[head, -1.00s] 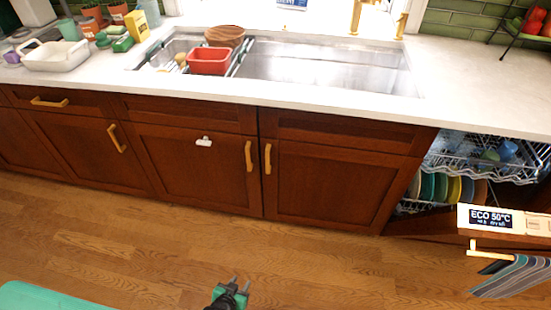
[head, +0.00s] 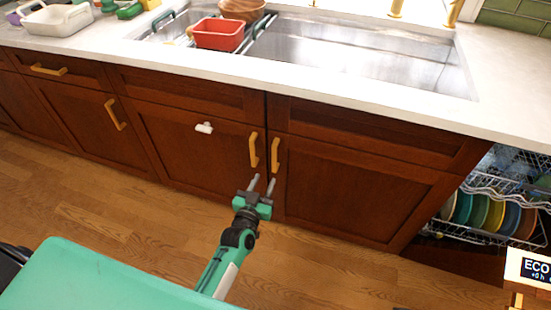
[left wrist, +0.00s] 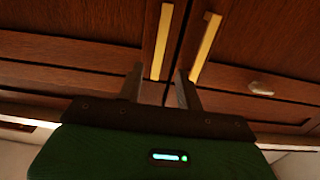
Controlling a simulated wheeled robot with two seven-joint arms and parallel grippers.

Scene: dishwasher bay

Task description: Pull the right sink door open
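The right sink door (head: 350,190) is a dark red-brown panel below the sink, and it is shut. Its upright brass handle (head: 275,154) is near the door's left edge. The left sink door's handle (head: 253,149) is close beside it. My left gripper (head: 263,179) is open and empty, just below the two handles in the head view. The left wrist view looks upside down; there the right door's handle (left wrist: 160,42) lines up between the spread fingers, with the left door's handle (left wrist: 206,47) to its right. Contact does not show. My right gripper is out of view.
The open dishwasher with racks of plates (head: 490,212) is at the right, its control panel (head: 528,268) jutting out. A white clip (head: 204,128) is on the left sink door. A red tub (head: 218,34) sits at the sink above. The wooden floor (head: 330,265) in front is clear.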

